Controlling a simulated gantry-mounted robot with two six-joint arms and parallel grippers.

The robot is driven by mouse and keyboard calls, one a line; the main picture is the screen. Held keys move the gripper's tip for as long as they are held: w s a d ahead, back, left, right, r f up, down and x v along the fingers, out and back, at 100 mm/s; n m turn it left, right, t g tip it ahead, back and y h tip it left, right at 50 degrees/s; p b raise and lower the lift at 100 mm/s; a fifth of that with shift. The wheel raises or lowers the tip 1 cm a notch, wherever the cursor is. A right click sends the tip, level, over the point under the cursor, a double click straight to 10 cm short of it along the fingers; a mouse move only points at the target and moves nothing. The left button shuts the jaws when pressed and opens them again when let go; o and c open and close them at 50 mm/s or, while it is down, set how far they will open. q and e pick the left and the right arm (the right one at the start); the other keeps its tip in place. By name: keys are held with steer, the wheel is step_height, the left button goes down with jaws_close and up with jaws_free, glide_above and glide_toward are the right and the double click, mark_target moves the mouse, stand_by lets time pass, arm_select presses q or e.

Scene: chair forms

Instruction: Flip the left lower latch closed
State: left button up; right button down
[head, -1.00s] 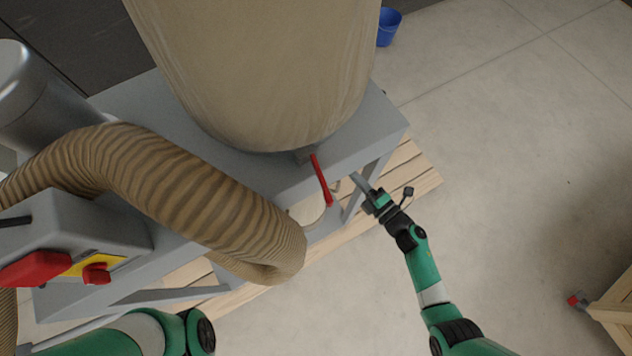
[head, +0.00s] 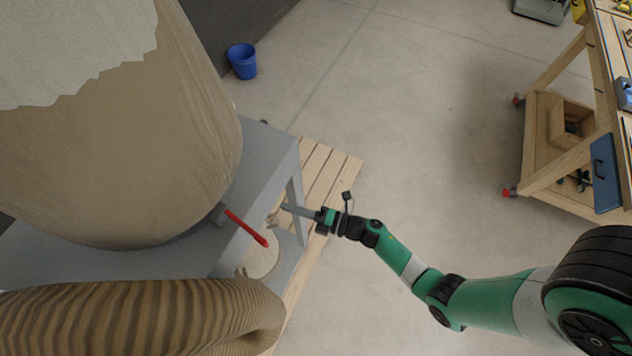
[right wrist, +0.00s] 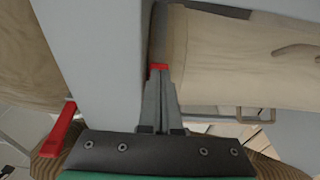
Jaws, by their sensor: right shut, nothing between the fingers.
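A red latch handle (head: 247,228) sticks out from the front of the grey machine frame, below the large beige bag, in the head view. My right gripper (head: 284,207) is to the right of this handle, apart from it, its fingers pointing left at the frame. In the right wrist view, the grey fingers (right wrist: 160,85) are together and empty. A small red part (right wrist: 158,67) shows right at their tips, mostly hidden; I cannot tell whether they touch it. Another red handle (right wrist: 62,127) shows at the left. Which one is the left lower latch is unclear.
The grey frame (head: 268,150) stands on a wooden pallet (head: 335,172). A ribbed beige hose (head: 130,315) crosses the lower left. A blue bucket (head: 242,62) and a wooden workbench (head: 540,165) stand farther off. The floor between is clear.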

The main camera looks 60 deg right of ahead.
steer(key=d, duration=0.3)
steer(key=d+b, duration=0.1)
steer(key=d, duration=0.5)
steer(key=shift+s+d, duration=0.25)
steer(key=shift+r, duration=0.1)
